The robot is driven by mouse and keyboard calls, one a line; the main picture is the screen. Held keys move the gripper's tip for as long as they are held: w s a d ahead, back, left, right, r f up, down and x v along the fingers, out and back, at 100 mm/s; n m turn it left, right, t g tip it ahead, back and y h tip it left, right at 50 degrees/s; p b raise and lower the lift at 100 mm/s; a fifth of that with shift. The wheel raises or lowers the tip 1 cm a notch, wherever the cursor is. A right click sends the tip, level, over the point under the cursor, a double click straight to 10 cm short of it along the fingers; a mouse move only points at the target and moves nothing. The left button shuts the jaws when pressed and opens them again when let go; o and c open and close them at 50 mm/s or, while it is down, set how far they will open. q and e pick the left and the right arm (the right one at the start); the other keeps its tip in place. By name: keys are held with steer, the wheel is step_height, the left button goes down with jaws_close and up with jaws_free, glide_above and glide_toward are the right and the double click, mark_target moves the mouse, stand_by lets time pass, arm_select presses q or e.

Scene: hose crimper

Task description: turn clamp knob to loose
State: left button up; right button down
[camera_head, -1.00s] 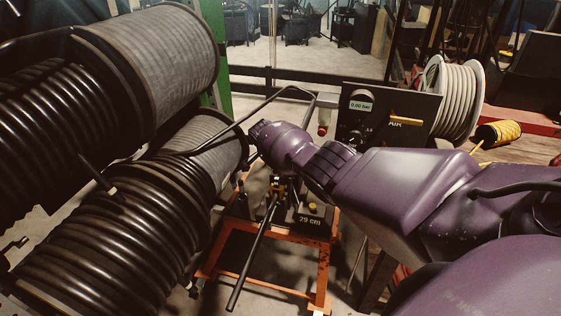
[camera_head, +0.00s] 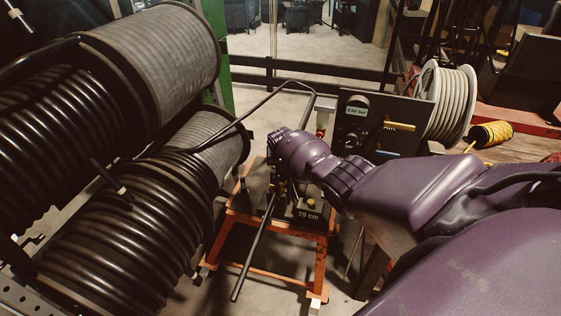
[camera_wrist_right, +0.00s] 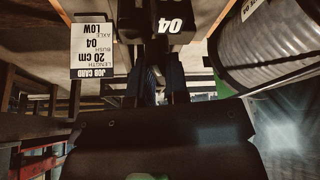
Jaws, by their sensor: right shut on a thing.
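My right arm (camera_head: 400,195) reaches in from the right to the crimper, and its wrist hides its fingers and the part they meet. In the right wrist view, the fingers of my right gripper (camera_wrist_right: 157,85) are close together below a black block marked 04 (camera_wrist_right: 160,24). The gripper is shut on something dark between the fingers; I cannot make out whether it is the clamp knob. The crimper's orange stand (camera_head: 268,264) shows below the wrist, with a 29 cm label (camera_head: 309,214) and a yellow knob (camera_head: 311,203). My left gripper is not in view.
Large black hose reels (camera_head: 120,225) fill the left side, close to the wrist. A black rod (camera_head: 254,250) slants down in front of the stand. An air panel (camera_head: 362,130) and a white hose reel (camera_head: 450,105) stand behind. A job card (camera_wrist_right: 92,50) shows in the wrist view.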

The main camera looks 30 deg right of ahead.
steer(key=shift+s+n+y, duration=0.1)
steer(key=shift+n+y, duration=0.6)
steer(key=shift+n, duration=1)
steer(key=c, duration=1.1)
jaws_free()
steer(key=shift+r+t, duration=0.1)
steer(key=shift+t, duration=0.2)
steer(key=shift+p+v, duration=0.45)
steer(key=shift+v, duration=4.85)
steer(key=shift+d, duration=0.1)
